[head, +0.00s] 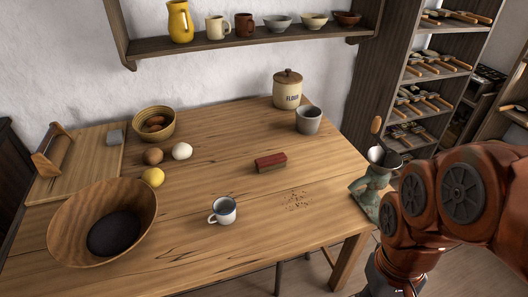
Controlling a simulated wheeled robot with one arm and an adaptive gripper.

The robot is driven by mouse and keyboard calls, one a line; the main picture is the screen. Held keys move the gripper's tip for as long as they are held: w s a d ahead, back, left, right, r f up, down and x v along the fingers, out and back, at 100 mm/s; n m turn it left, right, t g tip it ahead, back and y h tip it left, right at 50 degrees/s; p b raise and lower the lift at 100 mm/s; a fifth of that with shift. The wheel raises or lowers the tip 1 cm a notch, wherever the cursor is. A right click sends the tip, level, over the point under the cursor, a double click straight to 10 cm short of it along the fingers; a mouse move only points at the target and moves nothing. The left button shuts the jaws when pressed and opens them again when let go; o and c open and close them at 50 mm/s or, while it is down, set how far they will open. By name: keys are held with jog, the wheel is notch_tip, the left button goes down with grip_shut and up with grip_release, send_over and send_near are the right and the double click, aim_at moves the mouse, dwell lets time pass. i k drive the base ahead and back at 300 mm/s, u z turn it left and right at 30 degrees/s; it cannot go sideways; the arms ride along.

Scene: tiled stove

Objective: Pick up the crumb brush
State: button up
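The crumb brush (270,162) lies near the middle of the wooden table (225,177) in the head view. It has a red top and a darker lower part, and nothing covers it. A patch of brown crumbs (299,200) lies on the table to its right and nearer to me. My red arm comes in from the right and bends down past the table's right side. My gripper itself does not show; the arm runs out of the bottom of the picture.
A mug (223,211) is left of the crumbs. A grey pot (308,120) and flour jar (287,90) stand behind the brush. A large wooden bowl (75,225) is at left.

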aim_at(278, 161)
jog(key=u, duration=0.75)
jog(key=i, duration=0.8)
jog(key=u, duration=0.9)
